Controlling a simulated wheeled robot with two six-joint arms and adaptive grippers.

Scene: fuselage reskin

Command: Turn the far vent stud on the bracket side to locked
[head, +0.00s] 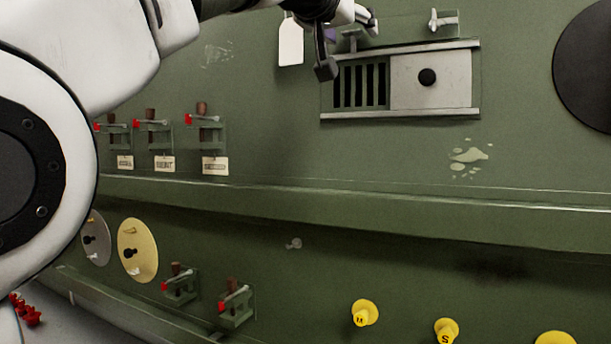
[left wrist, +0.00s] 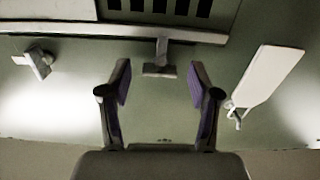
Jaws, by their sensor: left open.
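The vent (head: 365,82) is a dark slotted opening with a pale sliding plate (head: 455,80) and black knob, between two rails. One grey stud (left wrist: 160,58) lies at the vent's edge, between my left gripper's fingertips in the left wrist view; part of it shows in the head view (head: 347,36). A second stud (head: 443,21) stands above the vent's right end and also shows in the left wrist view (left wrist: 38,62). My left gripper (head: 346,46) is open, with purple-padded fingers (left wrist: 160,78) apart on either side of the first stud. Contact cannot be told. My right gripper is out of view.
A white tag (head: 291,42) hangs left of the vent, close to my left gripper (left wrist: 266,78). Red-tipped clamps (head: 205,125) with labels sit lower left. A ledge (head: 400,210) runs across the green panel. Yellow lettered knobs (head: 365,312) are below.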

